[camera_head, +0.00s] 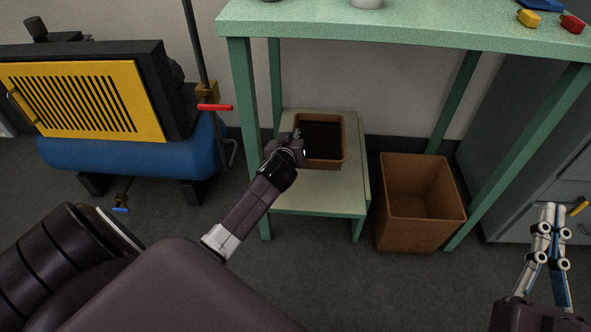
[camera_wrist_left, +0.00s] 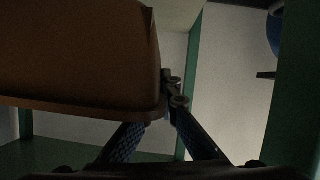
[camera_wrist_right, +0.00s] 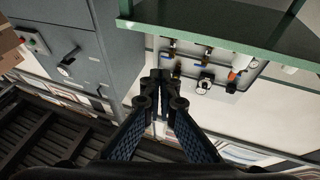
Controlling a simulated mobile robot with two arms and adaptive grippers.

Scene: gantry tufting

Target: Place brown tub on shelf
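The brown tub (camera_head: 341,160), an open box with a dark inside, is upright over the low pale shelf (camera_head: 315,199) of the green table. I cannot tell whether it rests on the shelf or hangs just above it. My left gripper (camera_head: 298,146) is at the tub's left rim. In the left wrist view the tub (camera_wrist_left: 75,50) fills the upper left. One finger of my left gripper (camera_wrist_left: 172,92) goes behind the rim and the other stays outside, so it looks shut on the rim. My right gripper (camera_head: 549,222) is shut and empty at the right.
A larger brown bin (camera_head: 420,232) stands on the floor right of the shelf. Green table legs (camera_head: 244,130) flank the shelf, and the tabletop (camera_head: 400,27) is above. A blue tank machine with a yellow grille (camera_head: 75,103) stands left. Grey cabinets (camera_head: 530,140) stand right.

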